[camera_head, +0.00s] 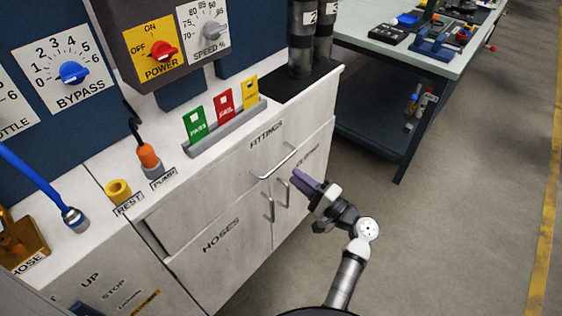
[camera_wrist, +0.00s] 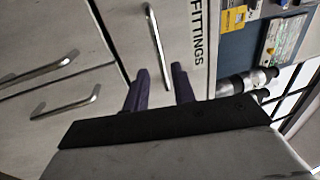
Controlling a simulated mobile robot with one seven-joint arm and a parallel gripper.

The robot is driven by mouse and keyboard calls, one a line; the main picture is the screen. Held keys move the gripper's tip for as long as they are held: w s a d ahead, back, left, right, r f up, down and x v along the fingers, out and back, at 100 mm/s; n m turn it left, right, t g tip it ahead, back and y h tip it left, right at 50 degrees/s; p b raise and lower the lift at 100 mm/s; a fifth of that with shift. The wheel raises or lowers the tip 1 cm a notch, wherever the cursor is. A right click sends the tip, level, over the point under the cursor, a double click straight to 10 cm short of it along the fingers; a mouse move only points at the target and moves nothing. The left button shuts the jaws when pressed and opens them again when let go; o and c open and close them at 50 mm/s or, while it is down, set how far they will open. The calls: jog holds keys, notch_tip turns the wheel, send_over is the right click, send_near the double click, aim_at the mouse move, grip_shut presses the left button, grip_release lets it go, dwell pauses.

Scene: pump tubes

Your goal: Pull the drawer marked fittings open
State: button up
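The drawer marked FITTINGS (camera_head: 228,178) is the upper front of the white cabinet and looks shut, flush with it. Its metal bar handle (camera_head: 275,163) is below the label; in the wrist view the handle (camera_wrist: 155,40) runs up and down beside the sideways label. My gripper (camera_head: 301,181) has dark purple fingers and is in front of the cabinet, just right of and below the handle in the head view. In the wrist view my gripper (camera_wrist: 161,72) is open and empty, with the handle's near end lying between the fingers in the picture. I cannot tell the remaining distance.
Below are doors, one marked HOSES (camera_head: 221,235), with upright handles (camera_head: 269,208) close to my gripper. A card rack (camera_head: 225,128) and pump controls stand above. A workbench (camera_head: 415,65) is at the back right. The floor (camera_head: 450,230) to the right is clear.

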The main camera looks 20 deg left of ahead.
aim_at(280, 163)
jog(key=p+x, duration=0.1)
jog(key=x, duration=0.6)
jog(key=shift+a, duration=0.15)
grip_shut()
